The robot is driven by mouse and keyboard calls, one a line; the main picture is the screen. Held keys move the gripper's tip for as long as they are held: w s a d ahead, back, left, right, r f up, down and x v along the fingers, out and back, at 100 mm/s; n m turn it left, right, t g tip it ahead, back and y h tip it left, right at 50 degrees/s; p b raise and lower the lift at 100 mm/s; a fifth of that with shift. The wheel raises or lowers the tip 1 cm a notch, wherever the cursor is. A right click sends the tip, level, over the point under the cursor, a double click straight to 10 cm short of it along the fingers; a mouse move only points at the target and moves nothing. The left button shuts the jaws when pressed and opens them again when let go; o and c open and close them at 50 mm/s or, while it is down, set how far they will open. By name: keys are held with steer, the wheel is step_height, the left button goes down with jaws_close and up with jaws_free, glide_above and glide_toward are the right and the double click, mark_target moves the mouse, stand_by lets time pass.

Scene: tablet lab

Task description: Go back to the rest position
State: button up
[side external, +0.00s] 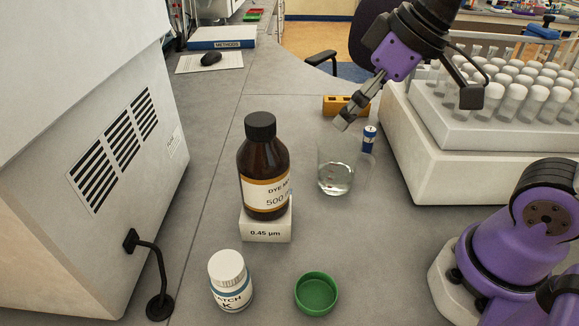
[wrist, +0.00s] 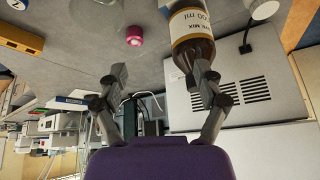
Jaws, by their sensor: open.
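My gripper (side external: 349,117) is at the upper middle of the side view, pointing down and left, above the clear glass beaker (side external: 336,178) with some liquid in it. In the wrist view my gripper (wrist: 160,76) has its two fingers well apart, with nothing held between them. The brown dye bottle (side external: 262,165) stands upright with its black cap on, on a white 0.45 µm box (side external: 264,228), left of the beaker. In the wrist view the bottle (wrist: 192,35) appears beyond the right finger. I cannot tell whether the fingers touch the beaker's rim.
A small blue vial (side external: 369,139) and a yellow block (side external: 346,105) are close behind the beaker. A rack of white-capped vials (side external: 490,150) is at right. A white jar (side external: 230,281) and green dish (side external: 316,293) are in front. A large grey machine (side external: 95,150) bounds the left.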

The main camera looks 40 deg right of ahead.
steer(key=s+d+f+m+h, duration=0.2)
steer(key=s+d+f+m, duration=0.1)
steer(key=d+f, duration=0.1)
steer(key=shift+s+d, duration=0.35)
steer(key=shift+d, duration=0.05)
